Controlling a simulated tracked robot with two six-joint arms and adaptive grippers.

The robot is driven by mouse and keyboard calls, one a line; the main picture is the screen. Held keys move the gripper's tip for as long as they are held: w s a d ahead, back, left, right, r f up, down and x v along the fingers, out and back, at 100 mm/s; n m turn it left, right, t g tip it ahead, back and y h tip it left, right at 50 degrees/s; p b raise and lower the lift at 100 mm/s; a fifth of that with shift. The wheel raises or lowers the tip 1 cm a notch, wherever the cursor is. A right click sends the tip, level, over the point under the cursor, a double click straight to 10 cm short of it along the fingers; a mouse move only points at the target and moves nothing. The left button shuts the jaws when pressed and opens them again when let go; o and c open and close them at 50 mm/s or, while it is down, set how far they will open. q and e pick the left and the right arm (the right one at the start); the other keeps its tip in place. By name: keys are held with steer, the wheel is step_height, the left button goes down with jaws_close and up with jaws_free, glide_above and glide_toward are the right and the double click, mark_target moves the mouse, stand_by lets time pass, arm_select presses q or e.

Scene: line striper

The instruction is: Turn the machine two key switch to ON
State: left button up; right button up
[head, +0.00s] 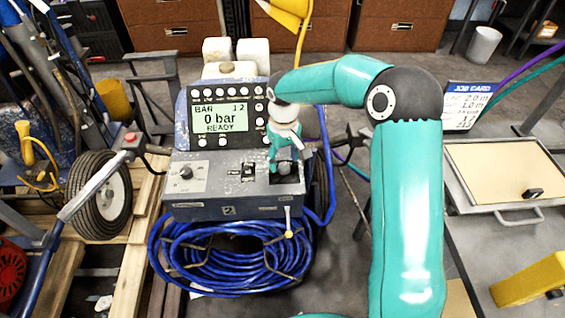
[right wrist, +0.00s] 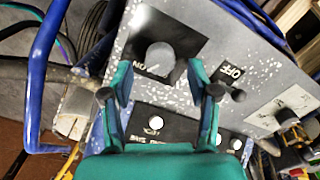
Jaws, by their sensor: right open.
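Machine two (head: 215,205) is a worn grey-blue console with a "2" on its front and a lit screen (head: 221,117) reading "0 bar READY". My right gripper (head: 284,166) is over the black switch plate (head: 289,179) at the right of its top panel. In the right wrist view the gripper (right wrist: 160,72) is open, its fingers on either side of a round grey knob (right wrist: 160,55) on a black plate marked ON. The knob looks ungripped; contact is unclear. My left gripper is out of view.
A coiled blue hose (head: 235,255) hangs below the console front. Another knob (head: 187,173) sits on a pale plate at the panel's left. A wheel (head: 104,195) stands at left, and a tan-topped case (head: 510,170) at right.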

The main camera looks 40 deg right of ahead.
mark_target(284, 165)
step_height(284, 165, up, 10)
stand_by(0.3)
steer(key=shift+f, duration=0.15)
